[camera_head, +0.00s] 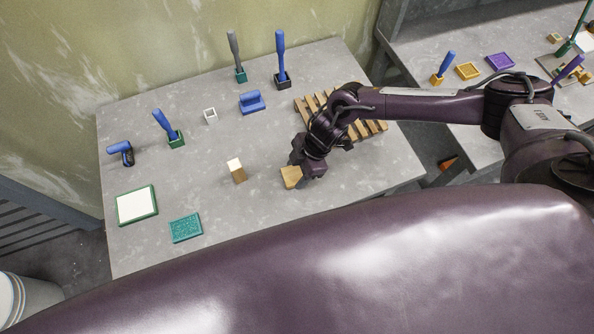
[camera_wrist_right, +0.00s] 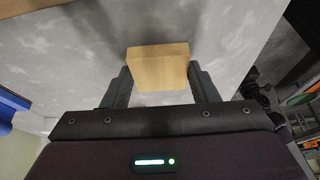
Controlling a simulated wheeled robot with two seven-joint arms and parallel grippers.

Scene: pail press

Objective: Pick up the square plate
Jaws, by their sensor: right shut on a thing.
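A tan wooden piece with a flat, squarish face, which looks like the square plate (camera_head: 290,178), is at the tip of my right gripper (camera_head: 302,172) in the head view, above the front part of the grey table. In the right wrist view the square plate (camera_wrist_right: 158,66) sits between the two dark fingers of my right gripper (camera_wrist_right: 161,88), which is shut on it. Whether its underside touches the table cannot be told. My left gripper is not in view.
An upright wooden block (camera_head: 237,171) stands left of my right gripper. A slatted wooden rack (camera_head: 371,127) lies under my right forearm. A teal pad (camera_head: 186,228) and a green-edged white pad (camera_head: 137,205) lie at front left. Several handled tools stand behind, including a blue one (camera_head: 281,55).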

